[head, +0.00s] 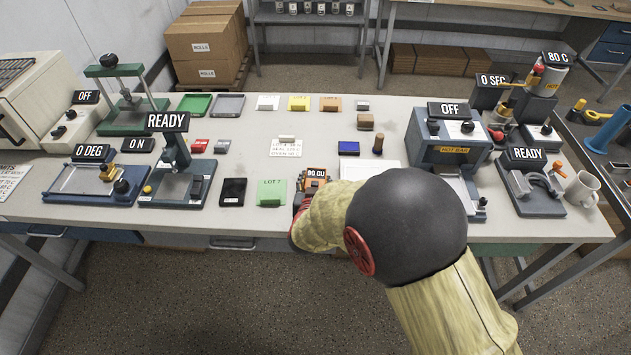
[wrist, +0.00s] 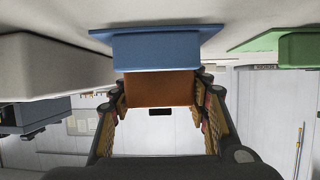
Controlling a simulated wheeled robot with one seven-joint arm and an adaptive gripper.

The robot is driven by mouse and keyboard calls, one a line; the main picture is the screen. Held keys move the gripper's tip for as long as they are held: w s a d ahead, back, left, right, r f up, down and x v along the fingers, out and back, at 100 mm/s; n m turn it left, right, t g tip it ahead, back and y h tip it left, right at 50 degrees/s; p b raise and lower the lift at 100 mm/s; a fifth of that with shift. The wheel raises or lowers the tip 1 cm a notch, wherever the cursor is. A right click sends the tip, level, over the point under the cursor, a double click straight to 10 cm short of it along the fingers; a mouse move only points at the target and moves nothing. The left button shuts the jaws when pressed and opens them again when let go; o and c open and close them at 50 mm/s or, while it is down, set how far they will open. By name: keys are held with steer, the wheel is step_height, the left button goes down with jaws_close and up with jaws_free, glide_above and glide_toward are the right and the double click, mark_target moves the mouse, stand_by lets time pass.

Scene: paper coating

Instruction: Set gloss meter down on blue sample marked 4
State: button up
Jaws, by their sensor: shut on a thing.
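The gloss meter (head: 316,174) is a small orange device under a "90 GU" label, mostly hidden by my arm in the head view. My gripper (head: 306,190) is shut on it, with the orange body (wrist: 160,90) between the fingers in the wrist view. The wrist view is upside down, with the table at the top. A blue sample (wrist: 155,50), a block on a thin blue sheet, sits directly beneath the meter. They look in contact or almost so; I cannot tell which. In the head view my gripper and arm hide this sample. No number 4 is readable.
A green "LOT 7" sample (head: 272,193) lies just left of my gripper, and a black one (head: 233,191) beyond it. A darker blue block (head: 348,148) and a wooden-brown peg (head: 378,143) stand behind. The "HOT BAR" machine (head: 446,140) is to the right.

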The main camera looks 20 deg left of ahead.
steer(key=o, duration=1.6)
steer(key=shift+o, duration=0.2)
steer(key=shift+f, duration=0.1)
steer(key=shift+s, duration=0.1)
steer(key=v, duration=1.2)
